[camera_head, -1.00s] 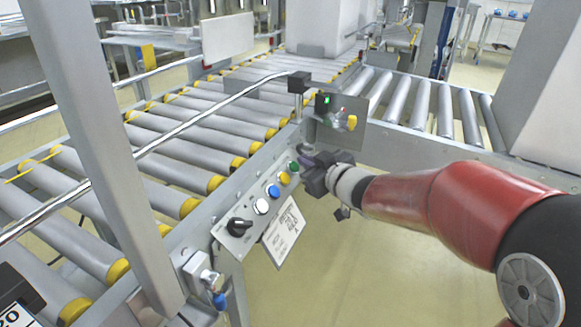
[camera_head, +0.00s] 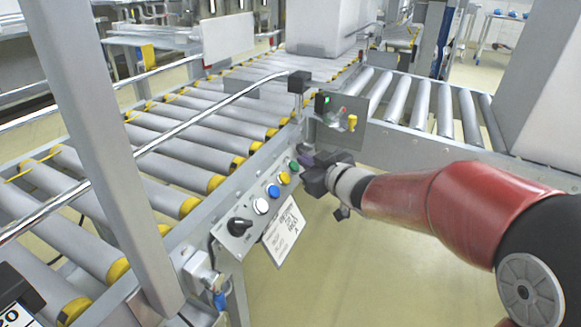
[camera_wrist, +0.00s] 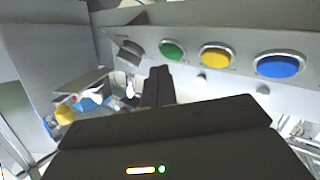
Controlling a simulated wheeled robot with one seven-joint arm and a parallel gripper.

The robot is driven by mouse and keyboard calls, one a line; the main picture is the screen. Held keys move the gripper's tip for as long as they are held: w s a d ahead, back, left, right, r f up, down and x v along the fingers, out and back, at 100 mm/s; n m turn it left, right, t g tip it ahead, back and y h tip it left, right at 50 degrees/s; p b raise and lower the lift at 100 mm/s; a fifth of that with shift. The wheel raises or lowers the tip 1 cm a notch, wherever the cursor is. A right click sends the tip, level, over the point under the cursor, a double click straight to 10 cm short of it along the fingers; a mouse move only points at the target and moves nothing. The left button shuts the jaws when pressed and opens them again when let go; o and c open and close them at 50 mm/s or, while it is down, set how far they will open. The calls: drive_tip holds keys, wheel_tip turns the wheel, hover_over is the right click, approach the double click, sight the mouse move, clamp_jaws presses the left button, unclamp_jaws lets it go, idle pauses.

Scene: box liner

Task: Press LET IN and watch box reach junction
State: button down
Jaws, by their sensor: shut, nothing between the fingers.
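A control panel (camera_head: 250,207) on the conveyor's side frame carries a green button (camera_head: 293,165), a yellow button (camera_head: 284,178), a blue button (camera_head: 273,191), a white button and a black knob. I cannot read which is LET IN. My gripper (camera_head: 308,160) is shut and empty beside the green end of the panel. In the wrist view its dark fingers (camera_wrist: 158,82) lie just below the green button (camera_wrist: 172,49); I cannot tell whether they touch the panel. A large pale box-like block (camera_head: 322,28) stands at the far end of the rollers, near the junction.
The roller conveyor (camera_head: 185,147) runs away beyond the panel, and a second roller line (camera_head: 425,105) joins from the right. A small bracket with a green light (camera_head: 327,99) stands close above my gripper. A grey post (camera_head: 95,130) crosses the left. A printed card (camera_head: 284,232) hangs below the buttons.

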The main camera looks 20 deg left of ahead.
drive_tip(key=shift+a+f, duration=0.2)
drive_tip(key=shift+f, duration=0.1)
